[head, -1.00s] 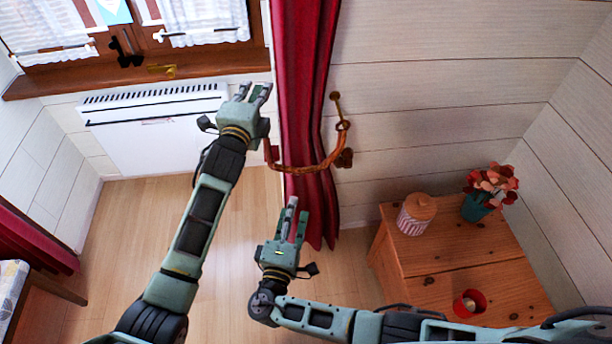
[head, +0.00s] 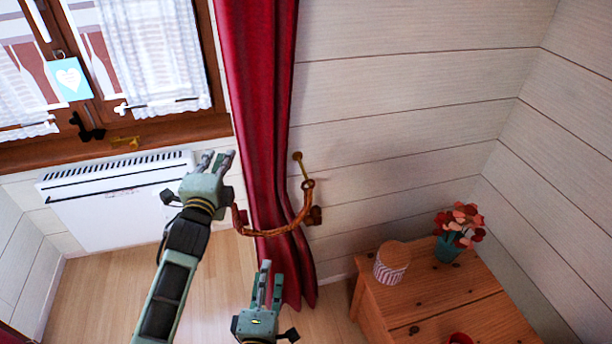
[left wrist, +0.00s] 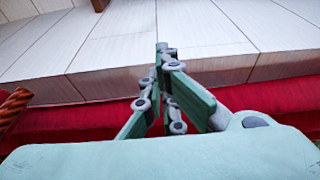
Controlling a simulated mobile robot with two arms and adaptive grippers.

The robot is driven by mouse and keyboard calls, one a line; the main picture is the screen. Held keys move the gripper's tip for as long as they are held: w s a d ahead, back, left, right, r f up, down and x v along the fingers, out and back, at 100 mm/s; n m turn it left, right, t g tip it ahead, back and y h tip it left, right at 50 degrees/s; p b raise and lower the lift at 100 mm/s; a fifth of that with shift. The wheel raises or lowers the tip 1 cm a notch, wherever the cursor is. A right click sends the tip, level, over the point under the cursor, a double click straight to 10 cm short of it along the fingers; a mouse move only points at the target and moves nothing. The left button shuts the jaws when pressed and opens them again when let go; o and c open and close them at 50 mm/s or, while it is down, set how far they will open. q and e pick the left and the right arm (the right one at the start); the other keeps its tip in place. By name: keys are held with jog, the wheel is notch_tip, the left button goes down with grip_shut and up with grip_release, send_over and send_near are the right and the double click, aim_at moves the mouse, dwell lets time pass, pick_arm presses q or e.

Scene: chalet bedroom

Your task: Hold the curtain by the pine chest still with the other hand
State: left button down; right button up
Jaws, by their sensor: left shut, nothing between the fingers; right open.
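The red curtain (head: 262,95) hangs beside the window, gathered at its lower part by an orange-brown rope tieback (head: 285,230) fixed to a wall hook. The curtain also shows as a red band in the left wrist view (left wrist: 50,120), with a piece of the tieback (left wrist: 12,108) at the left edge. My left gripper (head: 216,158) is shut and empty at the curtain's left edge, just above the tieback's left end. My right gripper (head: 270,270) is open and empty, its fingers pointing up in front of the curtain's lower part. Contact with the cloth cannot be told.
The pine chest (head: 440,292) stands at the right, with a striped pot with a wooden lid (head: 391,264) and a flower vase (head: 447,248) on it. A white heater (head: 110,205) is under the window at the left. The floor between heater and chest is bare.

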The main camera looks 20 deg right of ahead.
pick_arm(q)
jog(key=shift+a+p, duration=0.8)
jog(key=shift+a, duration=1.25)
jog(key=shift+s, duration=0.1)
jog(key=p+v, duration=0.4)
jog(key=v, duration=0.5)
jog(key=shift+p, duration=0.4)
